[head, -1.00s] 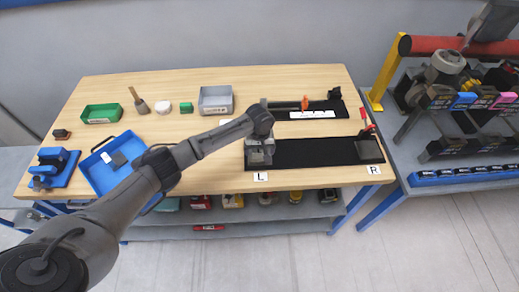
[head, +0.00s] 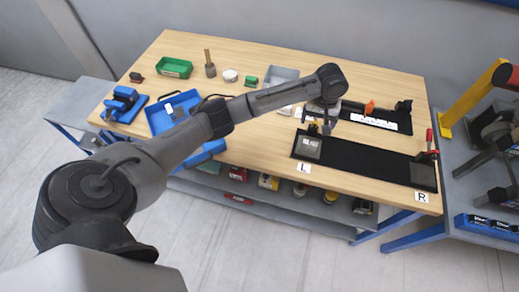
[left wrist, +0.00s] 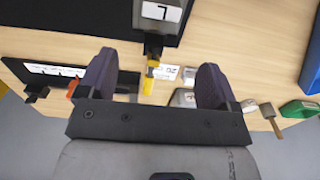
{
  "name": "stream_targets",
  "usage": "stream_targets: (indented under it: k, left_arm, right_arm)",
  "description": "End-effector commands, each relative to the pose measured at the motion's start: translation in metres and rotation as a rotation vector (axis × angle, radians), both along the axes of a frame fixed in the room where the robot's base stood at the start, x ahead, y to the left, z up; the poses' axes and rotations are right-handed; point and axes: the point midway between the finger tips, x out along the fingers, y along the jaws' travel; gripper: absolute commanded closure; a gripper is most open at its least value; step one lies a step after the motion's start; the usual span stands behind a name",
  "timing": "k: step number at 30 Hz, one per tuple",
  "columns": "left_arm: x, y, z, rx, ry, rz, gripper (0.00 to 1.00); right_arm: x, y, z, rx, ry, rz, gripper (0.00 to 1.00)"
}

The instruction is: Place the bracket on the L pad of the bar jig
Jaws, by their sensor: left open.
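The bar jig (head: 365,160) is a long black plate along the table's front edge, with labels L (head: 303,168) and R (head: 421,197). A flat grey square, the L pad (head: 308,147), lies at its left end. I cannot tell whether a bracket lies on this pad. My left gripper (head: 320,124) is above and behind the L end, pointing down. In the left wrist view my left gripper (left wrist: 155,75) has its fingers wide apart, with nothing held between them. A dark post with a yellow tip (left wrist: 149,78) shows beyond the fingers. My right gripper is out of view.
A blue tray (head: 160,122) with small grey pieces stands left, beside a blue fixture (head: 122,103). A green bin (head: 174,67), a grey bin (head: 284,75) and a brush (head: 209,64) stand behind. A second black fixture (head: 368,118) lies behind the jig. A red-handled clamp (head: 429,146) stands at R.

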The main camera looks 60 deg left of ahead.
Motion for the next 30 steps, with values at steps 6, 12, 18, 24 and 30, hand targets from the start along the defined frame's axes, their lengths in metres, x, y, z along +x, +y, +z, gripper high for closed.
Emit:
stream_targets:
  k: [6,12,18,24,30]
  left_arm:
    - [-0.024,-0.035,-0.040,-0.008,-0.009,-0.147,0.15]
    - [-0.094,-0.104,-0.106,-0.041,-0.075,-0.458,0.15]
    - [-0.179,-0.151,-0.140,-0.064,-0.182,-0.694,0.15]
    - [-0.261,-0.165,-0.142,-0.029,-0.273,-0.825,0.15]
    - [-0.321,-0.155,-0.129,0.050,-0.303,-0.886,0.15]
  right_arm:
    - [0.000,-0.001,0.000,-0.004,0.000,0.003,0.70]
    - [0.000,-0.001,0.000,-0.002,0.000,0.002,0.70]
    - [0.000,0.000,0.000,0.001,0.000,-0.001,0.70]
    - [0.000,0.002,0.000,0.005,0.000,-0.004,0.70]
    - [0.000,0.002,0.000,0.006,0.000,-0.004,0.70]
